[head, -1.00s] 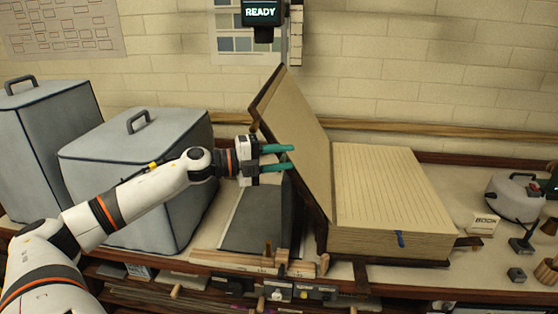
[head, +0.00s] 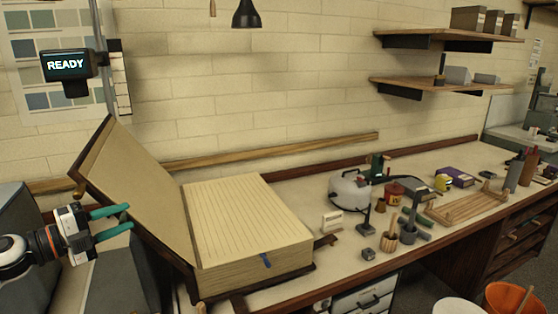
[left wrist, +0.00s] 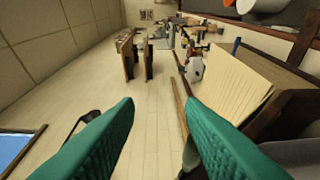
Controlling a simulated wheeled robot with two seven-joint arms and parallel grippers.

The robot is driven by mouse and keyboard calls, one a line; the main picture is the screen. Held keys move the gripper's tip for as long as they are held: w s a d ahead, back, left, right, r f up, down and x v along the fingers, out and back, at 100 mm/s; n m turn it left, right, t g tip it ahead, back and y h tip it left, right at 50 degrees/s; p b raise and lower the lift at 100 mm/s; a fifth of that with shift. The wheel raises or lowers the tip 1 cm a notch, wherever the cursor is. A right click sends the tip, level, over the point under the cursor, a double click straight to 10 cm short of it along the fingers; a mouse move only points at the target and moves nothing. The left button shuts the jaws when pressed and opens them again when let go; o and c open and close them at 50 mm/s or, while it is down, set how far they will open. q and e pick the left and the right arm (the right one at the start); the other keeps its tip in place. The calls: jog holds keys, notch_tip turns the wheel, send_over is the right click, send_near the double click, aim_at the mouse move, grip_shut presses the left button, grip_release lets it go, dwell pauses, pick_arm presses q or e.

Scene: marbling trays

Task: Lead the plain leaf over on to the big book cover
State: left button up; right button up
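The big book lies open with its lined page block (head: 245,215) flat on the right. Its dark-edged cover (head: 92,145) is tilted up on the left. A plain tan sheet (head: 140,190) shows along the cover's inner face; I cannot tell whether it is a loose leaf or the cover's lining. My left gripper (head: 127,218) has its teal fingers spread, with nothing seen between them, and overlaps the lower part of the cover in the head view. In the left wrist view my left gripper (left wrist: 165,125) is also open, and the page block (left wrist: 228,82) is at the right. My right gripper is out of view.
An orange bucket (head: 512,300) is at the lower right. Bench in front of the rack is fairly clear.

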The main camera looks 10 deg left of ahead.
pick_arm(q)
jog(key=s+d+f+n+y, duration=0.2)
jog(key=s+f+n+y, duration=0.15)
jog(key=f+n, duration=0.3)
jog(key=s+d+f+n+y, duration=0.2)
jog(key=f+n+y, duration=0.35)
jog(key=f, duration=0.25)
jog(key=s+d+f+n+y, duration=0.2)
jog(key=d+f+n+y, duration=0.1)
jog(key=f+n, duration=0.4)
jog(key=s+d+f+n+g+h, duration=0.1)
jog(key=s+d+f+g, duration=0.25)
jog(key=s, duration=0.35)
jog(key=s+d+f+n+g, duration=0.2)
jog(key=s+d+f+g, duration=0.1)
jog(key=s+d, duration=0.3)
jog(key=s+d+f+n+g+h, duration=0.1)
jog(key=s+d+f+g, duration=0.25)
jog(key=s, duration=0.45)
notch_tip(320, 180, down, 26)
jog(key=s+f+g, duration=0.1)
jog(key=s+g, duration=0.1)
jog(key=s+a+f+g, duration=0.1)
jog(key=s+a+f, duration=0.1)
jog(key=s+f, duration=1.3)
jog(key=shift+s+a, duration=0.15)
jog(key=shift+s, duration=0.45)
